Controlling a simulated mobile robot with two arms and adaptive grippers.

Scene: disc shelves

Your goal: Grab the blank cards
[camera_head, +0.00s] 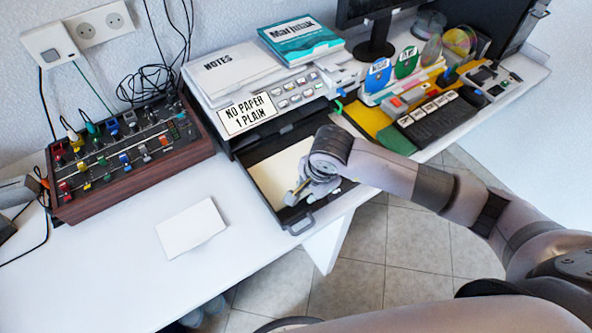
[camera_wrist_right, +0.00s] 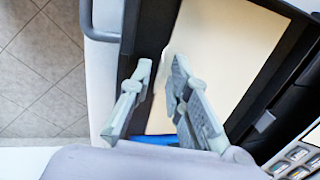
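Cream blank cards or sheets (camera_head: 275,172) lie in an open black drawer (camera_head: 300,228) below the printer-like unit. They also show in the right wrist view (camera_wrist_right: 225,50); I cannot tell how many there are. My right gripper (camera_head: 297,196) is over the front part of the drawer, pointing down. In the wrist view its two fingers (camera_wrist_right: 160,72) are apart with nothing between them, above the near edge of the cream stack. I cannot tell whether they touch it. A white blank card or stack (camera_head: 191,228) lies on the desk left of the drawer. My left gripper is not in view.
The unit has a label "NO PAPER 1 PLAIN" (camera_head: 247,115), with notes (camera_head: 222,68) and a teal book (camera_head: 300,40) on top. A wooden switch box (camera_head: 130,155) stands at left. A keyboard (camera_head: 440,115) lies at right.

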